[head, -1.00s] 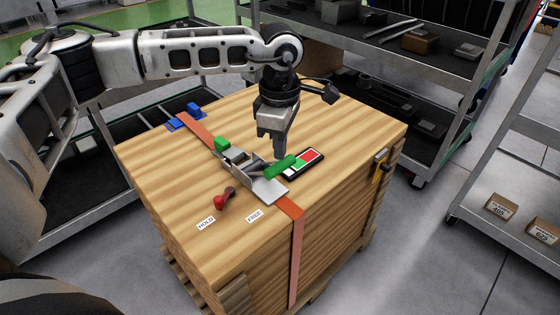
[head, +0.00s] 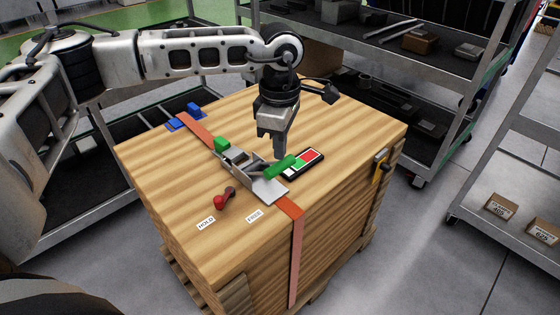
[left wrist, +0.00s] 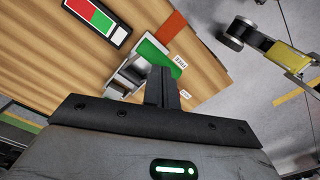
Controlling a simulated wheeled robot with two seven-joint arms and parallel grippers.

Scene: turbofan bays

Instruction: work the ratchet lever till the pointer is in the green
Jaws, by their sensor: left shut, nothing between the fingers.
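The ratchet (head: 248,168) is a grey metal buckle on an orange strap over the wooden crate. Its lever has a green handle (head: 279,168), which also shows in the left wrist view (left wrist: 158,54). Beside it lies a gauge (head: 304,162) with red, green and white bands, also in the left wrist view (left wrist: 97,17); I cannot make out its pointer. My left gripper (head: 279,155) is shut and empty, with its tips just above or beside the green handle; I cannot tell whether they touch. Its fingers (left wrist: 162,88) partly cover the ratchet in the wrist view. My right gripper is out of view.
A red-knobbed switch (head: 221,201) stands near HOLD and FREE labels on the crate (head: 340,120). A green block (head: 221,144) sits by the ratchet and a blue clamp (head: 187,116) at the strap's far end. Metal shelves (head: 440,100) stand behind and right.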

